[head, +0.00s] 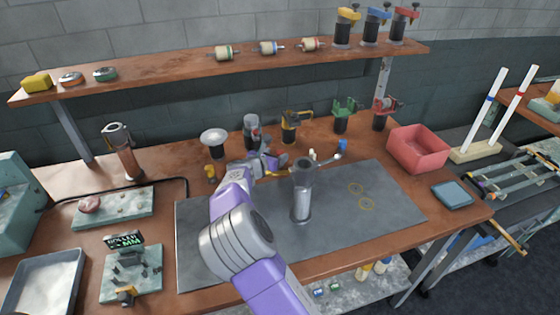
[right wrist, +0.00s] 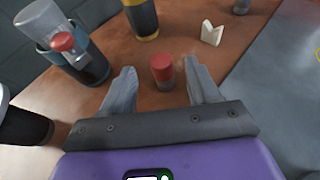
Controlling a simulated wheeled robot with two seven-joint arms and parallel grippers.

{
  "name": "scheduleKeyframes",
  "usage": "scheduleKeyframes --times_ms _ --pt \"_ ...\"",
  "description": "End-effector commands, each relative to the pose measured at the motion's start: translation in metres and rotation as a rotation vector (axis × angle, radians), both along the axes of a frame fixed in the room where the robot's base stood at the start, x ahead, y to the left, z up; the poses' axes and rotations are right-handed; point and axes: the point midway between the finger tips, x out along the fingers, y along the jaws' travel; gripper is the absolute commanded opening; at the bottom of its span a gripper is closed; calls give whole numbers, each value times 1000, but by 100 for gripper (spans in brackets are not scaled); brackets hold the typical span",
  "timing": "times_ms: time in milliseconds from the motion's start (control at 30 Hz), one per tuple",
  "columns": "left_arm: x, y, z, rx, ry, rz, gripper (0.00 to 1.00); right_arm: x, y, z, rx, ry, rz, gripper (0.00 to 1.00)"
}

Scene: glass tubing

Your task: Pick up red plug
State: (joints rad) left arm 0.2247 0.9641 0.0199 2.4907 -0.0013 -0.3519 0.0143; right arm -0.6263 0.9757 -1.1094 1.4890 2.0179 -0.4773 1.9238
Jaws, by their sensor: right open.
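The red plug (right wrist: 163,67) stands upright on the brown bench in the right wrist view, with a red top and a greyish lower part. My right gripper (right wrist: 161,80) is open, one finger on each side of the plug, with visible gaps between. In the head view my right gripper (head: 268,162) is low over the back of the bench, beside the grey mat. I cannot make out the plug clearly there; the gripper seems to hide it. My left gripper is not in view.
A clear jar in a dark holder (right wrist: 85,66) with a red stopper stands close left of the plug. A yellow-banded dark holder (right wrist: 141,18) and a small cream piece (right wrist: 211,33) stand behind.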

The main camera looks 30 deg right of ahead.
Motion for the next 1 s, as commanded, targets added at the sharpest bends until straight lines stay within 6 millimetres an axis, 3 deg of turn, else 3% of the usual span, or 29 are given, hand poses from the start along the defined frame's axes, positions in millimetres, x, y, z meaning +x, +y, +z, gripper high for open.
scheduleKeyframes --times_ms 200,467,867,1000 --pt "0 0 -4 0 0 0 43 13 -22 -12 -1 0 -2 61" --pt "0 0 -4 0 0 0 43 14 -24 -12 0 0 0 61" --pt "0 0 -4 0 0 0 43 14 -24 -12 -1 -1 -1 1" --pt "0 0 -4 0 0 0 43 14 -24 -12 -1 -1 -1 0"
